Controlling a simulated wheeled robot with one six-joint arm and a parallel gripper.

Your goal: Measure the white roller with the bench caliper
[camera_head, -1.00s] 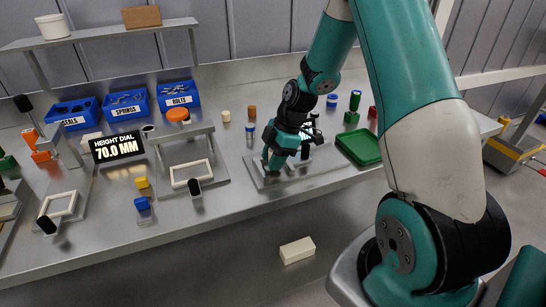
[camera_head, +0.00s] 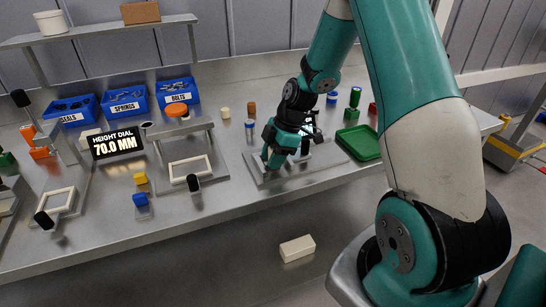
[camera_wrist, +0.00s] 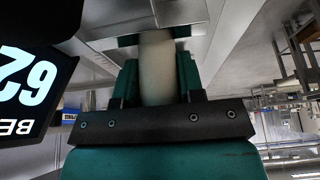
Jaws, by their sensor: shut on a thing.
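The white roller (camera_wrist: 157,68) stands out between my gripper's fingers in the wrist view. My gripper (camera_head: 277,158) is shut on it, low over a flat metal plate (camera_head: 328,164) on the bench. The fingers and arm hide the roller in the head view. The bench caliper is mostly hidden behind my gripper. A dark display (camera_wrist: 30,88) at the left of the wrist view shows large white digits and the letters BE, turned and cut off by the frame edge. I cannot tell whether the roller touches the caliper jaws.
The height dial sign (camera_head: 117,145) reads 70.0 MM. A green tray (camera_head: 359,143) lies right of my gripper. Small cylinders, including a cream one (camera_head: 225,113), stand behind it. Blue bins (camera_head: 127,103) line the back. A white block (camera_head: 297,249) lies below the bench front.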

